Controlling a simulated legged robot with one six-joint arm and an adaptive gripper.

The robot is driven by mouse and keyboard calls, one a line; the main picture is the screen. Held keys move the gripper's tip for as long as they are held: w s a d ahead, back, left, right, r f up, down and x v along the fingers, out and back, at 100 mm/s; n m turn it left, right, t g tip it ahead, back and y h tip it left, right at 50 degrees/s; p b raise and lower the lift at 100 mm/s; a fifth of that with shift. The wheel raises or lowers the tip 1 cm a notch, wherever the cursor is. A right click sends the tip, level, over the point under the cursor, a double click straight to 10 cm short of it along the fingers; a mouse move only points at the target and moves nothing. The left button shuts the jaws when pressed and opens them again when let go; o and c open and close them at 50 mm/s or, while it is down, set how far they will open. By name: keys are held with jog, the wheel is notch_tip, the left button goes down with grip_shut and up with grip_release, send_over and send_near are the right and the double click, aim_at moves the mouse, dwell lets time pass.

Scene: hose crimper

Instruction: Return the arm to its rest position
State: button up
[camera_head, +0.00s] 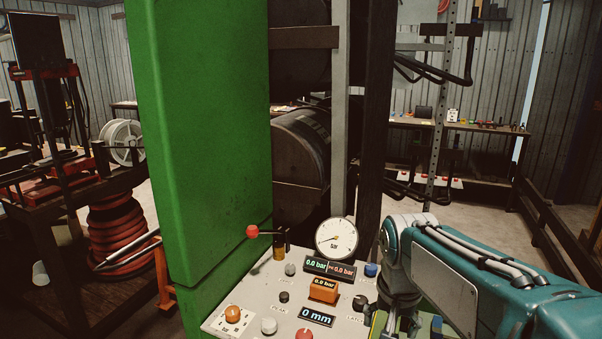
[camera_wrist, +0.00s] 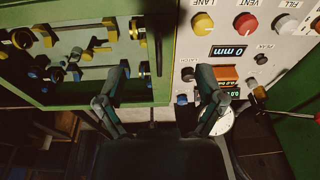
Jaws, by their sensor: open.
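My arm, teal and white, comes in from the right in the head view and bends down beside the control panel (camera_head: 245,310). My gripper (camera_wrist: 163,85) shows in the wrist view with its two dark fingers spread apart and nothing between them. In the head view its lower part is cut off by the bottom edge. The panel, with its knobs and displays, also shows in the wrist view (camera_wrist: 262,62), where it appears turned over. The fingers appear over the border between this panel and a green panel (camera_wrist: 150,30) with yellow and dark fittings.
A tall green cabinet (camera_head: 200,130) stands left of centre. A red-handled lever (camera_head: 253,231) and a round gauge (camera_head: 336,238) stand up from the panel's back edge, near my arm. A metal rack post (camera_head: 440,120) rises behind. A workbench (camera_head: 470,127) is at the back right.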

jog(key=s+n+t, duration=0.3)
jog(key=s+n, duration=0.1)
jog(key=s, duration=1)
jog(key=shift+s+d+f+t, duration=0.2)
jog(key=shift+s+f+t, duration=0.05)
jog(key=shift+f+t, duration=0.2)
jog(key=shift+w, duration=0.1)
dwell(0.8)
